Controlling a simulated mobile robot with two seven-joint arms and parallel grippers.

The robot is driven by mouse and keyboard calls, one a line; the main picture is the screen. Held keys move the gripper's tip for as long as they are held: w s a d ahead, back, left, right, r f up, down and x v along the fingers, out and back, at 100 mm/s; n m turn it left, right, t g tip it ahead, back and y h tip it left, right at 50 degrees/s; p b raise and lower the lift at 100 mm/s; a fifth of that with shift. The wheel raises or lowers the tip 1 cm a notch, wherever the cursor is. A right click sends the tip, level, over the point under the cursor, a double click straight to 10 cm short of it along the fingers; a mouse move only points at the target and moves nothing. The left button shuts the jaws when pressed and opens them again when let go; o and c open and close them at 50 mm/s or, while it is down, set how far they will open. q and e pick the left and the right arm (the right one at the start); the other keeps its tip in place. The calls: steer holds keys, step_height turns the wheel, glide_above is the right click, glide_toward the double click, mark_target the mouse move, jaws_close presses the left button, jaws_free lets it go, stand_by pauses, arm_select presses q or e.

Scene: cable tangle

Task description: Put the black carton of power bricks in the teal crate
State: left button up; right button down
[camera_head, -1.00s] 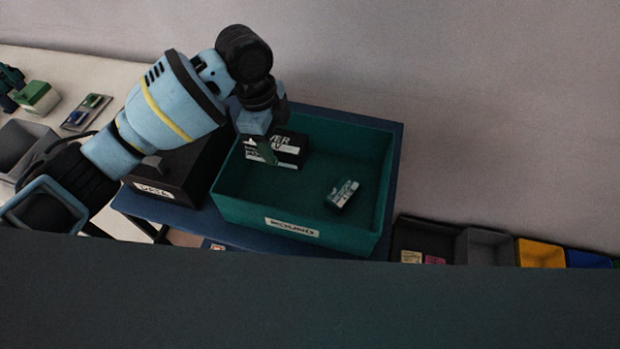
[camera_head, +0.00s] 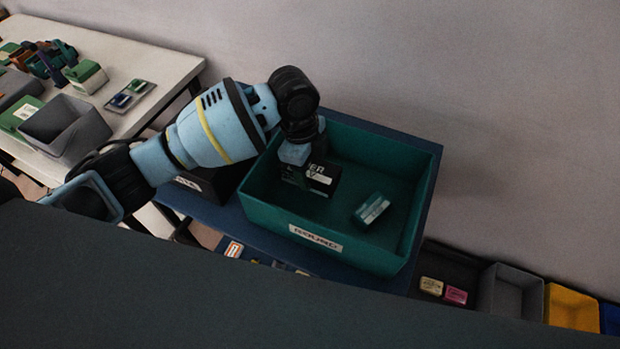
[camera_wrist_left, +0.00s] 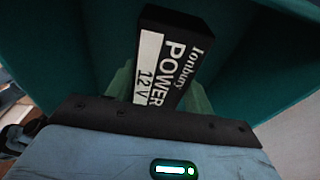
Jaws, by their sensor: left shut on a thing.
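The black carton of power bricks (camera_head: 322,180) has white lettering and is inside the teal crate (camera_head: 317,240), towards its left side. My left gripper (camera_head: 297,170) reaches down over the crate's left side and is shut on the carton. In the left wrist view the carton (camera_wrist_left: 170,58) sits between the two pale green fingers, its "POWER 12V" label showing. Teal walls surround it there. Whether the carton touches the crate floor cannot be told. My right gripper is not in view.
A small teal-and-white box (camera_head: 371,210) lies in the crate, right of the carton. A dark bin (camera_head: 208,184) stands left of the crate, partly behind my arm. A white table (camera_head: 150,65) with a grey bin (camera_head: 66,128) is at upper left. More bins line the lower right.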

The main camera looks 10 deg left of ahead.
mark_target(310, 181)
arm_select(q)
step_height(310, 181, down, 5)
steer(key=shift+r, duration=0.15)
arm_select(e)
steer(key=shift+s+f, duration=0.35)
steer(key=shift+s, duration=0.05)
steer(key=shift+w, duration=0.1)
arm_select(q)
steer(key=o, duration=1.2)
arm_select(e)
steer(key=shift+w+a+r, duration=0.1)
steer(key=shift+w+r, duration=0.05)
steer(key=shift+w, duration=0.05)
arm_select(q)
steer(key=r, duration=0.4)
steer(key=a+r, duration=0.1)
steer(key=r, duration=0.7)
steer(key=shift+w+a+p, duration=0.15)
steer(key=shift+a+p, duration=0.2)
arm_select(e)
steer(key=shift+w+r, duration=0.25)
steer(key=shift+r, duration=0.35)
